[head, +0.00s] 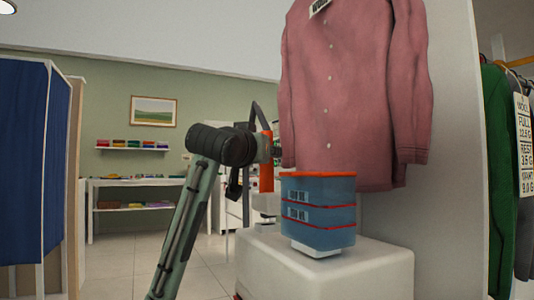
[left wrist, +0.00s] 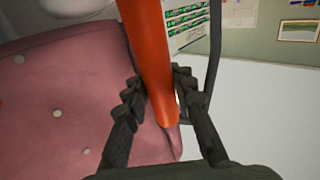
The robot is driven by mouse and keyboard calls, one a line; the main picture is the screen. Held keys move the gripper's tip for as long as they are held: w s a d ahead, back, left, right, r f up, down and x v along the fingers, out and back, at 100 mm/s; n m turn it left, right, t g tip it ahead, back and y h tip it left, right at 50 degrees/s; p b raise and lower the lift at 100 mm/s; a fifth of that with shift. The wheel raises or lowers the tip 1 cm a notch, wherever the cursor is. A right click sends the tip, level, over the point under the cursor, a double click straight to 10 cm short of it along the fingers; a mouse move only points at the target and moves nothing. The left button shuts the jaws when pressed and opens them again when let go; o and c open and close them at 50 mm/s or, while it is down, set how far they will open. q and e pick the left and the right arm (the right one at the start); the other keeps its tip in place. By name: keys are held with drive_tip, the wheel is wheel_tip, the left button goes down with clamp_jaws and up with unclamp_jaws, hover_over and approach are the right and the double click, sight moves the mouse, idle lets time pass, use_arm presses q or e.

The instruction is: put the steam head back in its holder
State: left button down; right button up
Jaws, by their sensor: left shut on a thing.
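My left gripper (head: 272,150) is shut on an orange bar-shaped handle, which I take for the steam head (head: 267,172), left of the hanging pink shirt. In the left wrist view the dark fingers of the gripper (left wrist: 160,92) close on both sides of the orange handle (left wrist: 152,45). A thin dark hose or cable loops beside it. The steam head's working end and its holder cannot be made out clearly. My right gripper is not in view.
The pink shirt (head: 350,90) hangs close to the right of my gripper. A wardrobe panel (head: 447,150) stands right, a blue curtain (head: 22,170) left. Open floor lies between.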

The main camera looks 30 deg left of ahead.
use_arm(q)
drive_tip(key=shift+r+p, duration=0.1)
drive_tip(key=shift+p, duration=0.25)
drive_tip(key=shift+f+b, duration=0.65)
drive_tip(key=shift+f, duration=0.5)
drive_tip(key=c, duration=1.2)
unclamp_jaws()
drive_tip(key=shift+s, duration=0.1)
drive_tip(key=s, duration=0.4)
drive_tip(key=s+d, duration=0.1)
drive_tip(key=s, duration=0.6)
drive_tip(key=shift+s+d, duration=0.2)
drive_tip(key=shift+s, duration=0.2)
